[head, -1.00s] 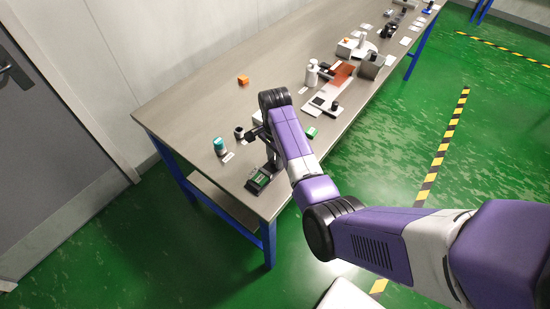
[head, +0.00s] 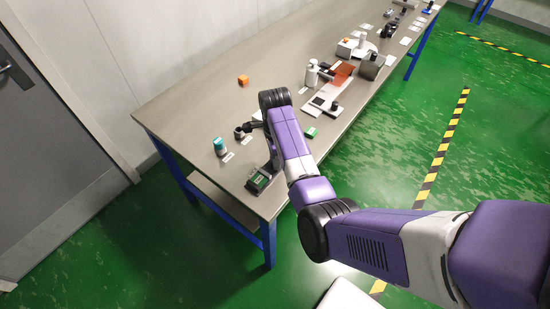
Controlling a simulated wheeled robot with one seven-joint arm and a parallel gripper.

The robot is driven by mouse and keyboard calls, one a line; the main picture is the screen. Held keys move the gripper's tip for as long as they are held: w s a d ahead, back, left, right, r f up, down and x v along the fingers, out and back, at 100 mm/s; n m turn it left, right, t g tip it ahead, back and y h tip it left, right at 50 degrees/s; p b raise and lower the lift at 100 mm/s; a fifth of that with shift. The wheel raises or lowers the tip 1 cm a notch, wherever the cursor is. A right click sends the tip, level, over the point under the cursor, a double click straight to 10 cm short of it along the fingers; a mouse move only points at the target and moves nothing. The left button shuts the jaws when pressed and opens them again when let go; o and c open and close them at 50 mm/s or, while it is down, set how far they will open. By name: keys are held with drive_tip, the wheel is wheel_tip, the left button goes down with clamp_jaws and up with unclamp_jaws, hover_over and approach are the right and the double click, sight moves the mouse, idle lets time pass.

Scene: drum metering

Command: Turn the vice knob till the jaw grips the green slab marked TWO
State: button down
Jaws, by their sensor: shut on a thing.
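The vice (head: 254,187) is a dark, low block near the front left edge of the bench. A green slab (head: 260,179) shows on its top; I cannot read a mark or tell a gap at the jaw. My gripper (head: 271,160) is mostly hidden behind my purple wrist link, at the vice's far end. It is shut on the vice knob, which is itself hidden. A second green block (head: 311,132) lies to the right of my wrist, its mark too small to read.
A teal-topped container (head: 219,146) and a small dark cylinder (head: 239,132) stand left of my gripper. An orange cube (head: 243,79) sits farther back. A white bottle (head: 311,74) and other equipment stand up the bench (head: 185,105). The back left is clear.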

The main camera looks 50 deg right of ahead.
drive_tip(key=c, duration=1.4)
unclamp_jaws()
drive_tip(key=shift+r+b, duration=0.65)
drive_tip(key=shift+r, duration=3.3)
